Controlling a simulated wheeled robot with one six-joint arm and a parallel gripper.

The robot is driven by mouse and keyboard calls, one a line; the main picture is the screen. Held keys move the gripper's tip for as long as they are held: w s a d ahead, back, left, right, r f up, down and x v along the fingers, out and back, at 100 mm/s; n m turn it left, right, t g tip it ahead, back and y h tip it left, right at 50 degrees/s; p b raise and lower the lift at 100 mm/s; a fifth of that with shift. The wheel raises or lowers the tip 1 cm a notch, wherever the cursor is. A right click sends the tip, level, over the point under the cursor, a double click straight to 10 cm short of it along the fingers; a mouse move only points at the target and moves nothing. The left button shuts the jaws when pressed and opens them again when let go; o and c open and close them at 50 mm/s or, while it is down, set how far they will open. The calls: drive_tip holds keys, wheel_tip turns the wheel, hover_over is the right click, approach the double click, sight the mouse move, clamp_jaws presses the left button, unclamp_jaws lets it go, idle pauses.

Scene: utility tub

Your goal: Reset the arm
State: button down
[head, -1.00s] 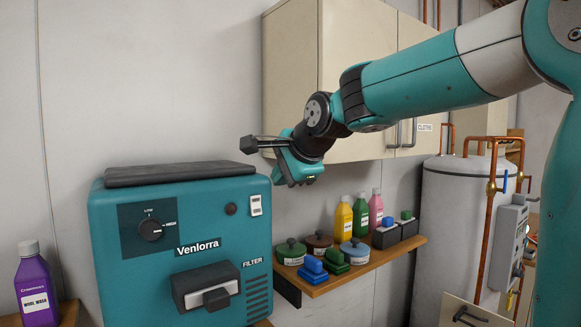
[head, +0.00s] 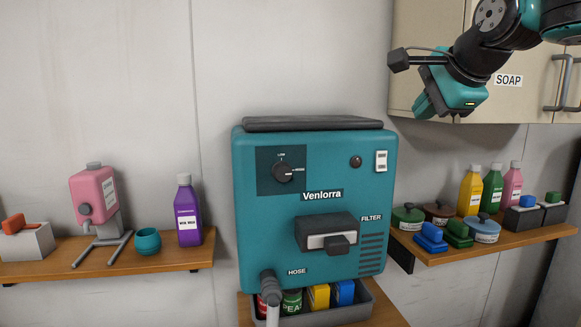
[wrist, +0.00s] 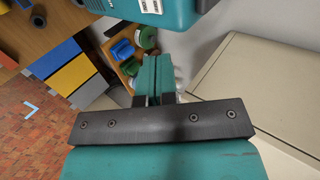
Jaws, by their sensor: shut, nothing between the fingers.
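My gripper (head: 428,104) hangs at the upper right in the head view, in front of the cream wall cabinet and above and right of the teal machine. It points down and to the left and is clear of the shelf. In the wrist view its two teal fingers (wrist: 158,78) are pressed together with nothing between them. My arm reaches in from the top right corner in the head view, and most of it is out of frame.
The teal Venlorra machine (head: 260,222) stands centre. The cream cabinet (head: 425,30) is behind my gripper. A right shelf (head: 455,252) holds bottles, tins and brushes. A left shelf (head: 187,258) holds a pink dispenser, teal cup and purple bottle. Open wall lies left of the machine.

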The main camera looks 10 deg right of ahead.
drive_tip(key=s+a+f+n+g+y+b, duration=0.25)
drive_tip(key=s+a+f+n, duration=0.25)
drive_tip(key=a+f+n, duration=0.3)
drive_tip(key=s+a+f+n+g+y+b, duration=0.1)
drive_tip(key=s+a+f+n+g, duration=0.35)
drive_tip(key=f, duration=0.65)
drive_tip(key=s+a+f+n+g+b, duration=0.1)
drive_tip(key=s+a+f+n, duration=0.2)
drive_tip(key=s+f+n, duration=0.2)
drive_tip(key=s+a+f+n+g, duration=0.2)
drive_tip(key=s+a+f+n, duration=0.1)
drive_tip(key=s+f+n, duration=0.2)
drive_tip(key=s+n, duration=0.2)
drive_tip(key=s, duration=0.2)
drive_tip(key=shift+a+y+b, duration=0.2)
drive_tip(key=shift+y+b, duration=0.15)
